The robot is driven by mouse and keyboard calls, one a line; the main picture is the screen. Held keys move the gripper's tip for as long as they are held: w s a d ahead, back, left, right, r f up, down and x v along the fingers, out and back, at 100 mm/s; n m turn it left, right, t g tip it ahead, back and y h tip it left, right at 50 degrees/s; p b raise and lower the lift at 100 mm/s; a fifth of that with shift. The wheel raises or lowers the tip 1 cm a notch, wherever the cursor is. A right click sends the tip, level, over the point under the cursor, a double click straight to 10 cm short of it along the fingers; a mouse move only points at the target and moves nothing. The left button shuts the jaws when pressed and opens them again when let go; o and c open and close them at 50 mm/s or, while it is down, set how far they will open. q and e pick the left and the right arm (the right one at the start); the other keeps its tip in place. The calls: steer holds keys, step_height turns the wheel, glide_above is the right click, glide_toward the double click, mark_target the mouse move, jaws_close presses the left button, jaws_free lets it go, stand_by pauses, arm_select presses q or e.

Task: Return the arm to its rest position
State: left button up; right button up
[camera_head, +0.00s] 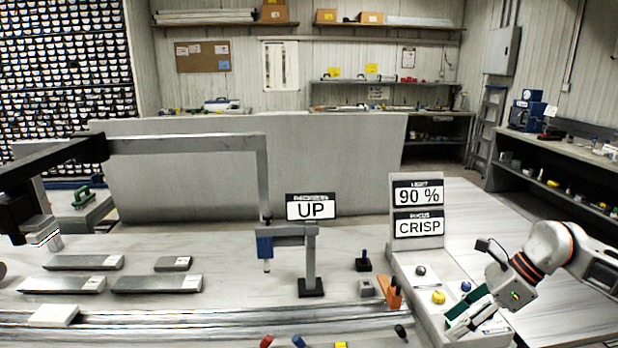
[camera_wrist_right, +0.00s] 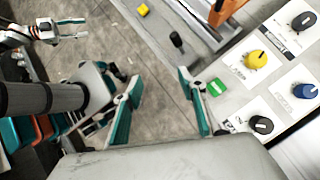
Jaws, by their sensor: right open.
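My right gripper (camera_head: 468,316) hangs over the lower part of the control panel, at the front right in the head view, and covers part of it. In the right wrist view its two teal fingers (camera_wrist_right: 160,118) are spread apart with nothing between them. The panel (camera_head: 405,275) carries a yellow knob (camera_head: 438,297), a blue knob (camera_head: 466,286) and a dark knob (camera_head: 420,271). My left gripper (camera_wrist_right: 72,29) shows only in the right wrist view, at the upper left, with its fingers apart and empty.
Signs read "90 %" (camera_head: 418,194), "CRISP" (camera_head: 418,226) and "UP" (camera_head: 311,210). An orange holder (camera_head: 391,292) and a dark lever (camera_head: 364,263) stand left of the panel. Grey core liners (camera_head: 157,284) lie at the left. The white surface (camera_head: 480,215) behind the panel is clear.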

steer(key=s+a+m+t+y, duration=0.2)
steer(key=a+m+y, duration=0.25)
steer(key=a, duration=0.45)
steer(key=s+a+f+m+t+y, duration=0.1)
steer(key=s+a+m+t+y, duration=0.15)
steer(key=a+m, duration=0.45)
steer(key=s+a+m+t+y, duration=0.15)
steer(key=a+m+y, duration=0.25)
steer(key=a, duration=0.6)
steer(key=s+d+f+m+t+h, duration=0.2)
steer(key=d+f+m+t+h, duration=0.25)
steer(key=f+m, duration=0.4)
steer(key=s+d+f+m+t+h, duration=0.1)
steer(key=d+f+m+t+h, duration=0.35)
steer(key=m, duration=0.75)
steer(key=s+d+f+m+g+h, duration=0.2)
steer(key=s+f+m+g+h, duration=0.1)
steer(key=s+f, duration=0.3)
steer(key=s+d+f+m+g+h, duration=0.2)
steer(key=s+f+m, duration=0.3)
steer(key=s+f, duration=0.2)
steer(key=shift+d+f+g+h, duration=0.4)
